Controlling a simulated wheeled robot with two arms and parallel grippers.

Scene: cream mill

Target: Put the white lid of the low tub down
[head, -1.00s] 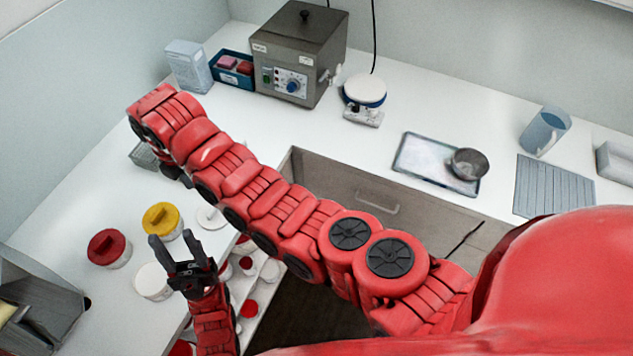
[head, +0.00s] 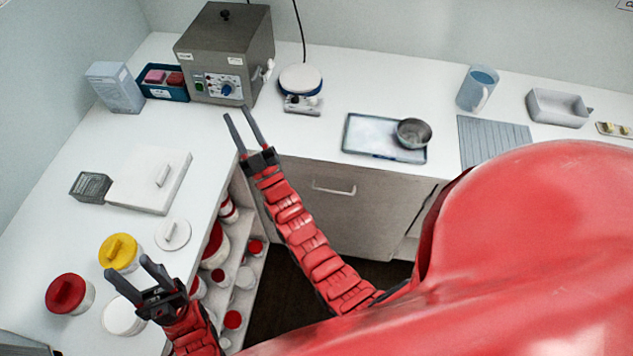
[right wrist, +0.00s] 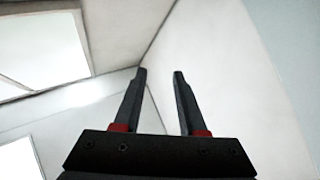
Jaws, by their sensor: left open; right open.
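The white round lid (head: 172,234) with its small handle lies flat on the left counter in the head view, clear of both grippers. A low white tub (head: 123,316) stands nearer to me, partly hidden by my left gripper; I cannot make out its inside. My left gripper (head: 132,270) is open and empty, over the counter beside this tub. My right gripper (head: 236,112) is open and empty, and appears near the inner corner of the counters. In the right wrist view its open fingers (right wrist: 158,72) have nothing between them.
A yellow-lidded tub (head: 120,252) and a red-lidded tub (head: 69,293) stand left of the white lid. Behind it are a white flat box (head: 150,185) and a grey basket (head: 91,187). Shelves with several tubs (head: 245,277) lie below the counter edge.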

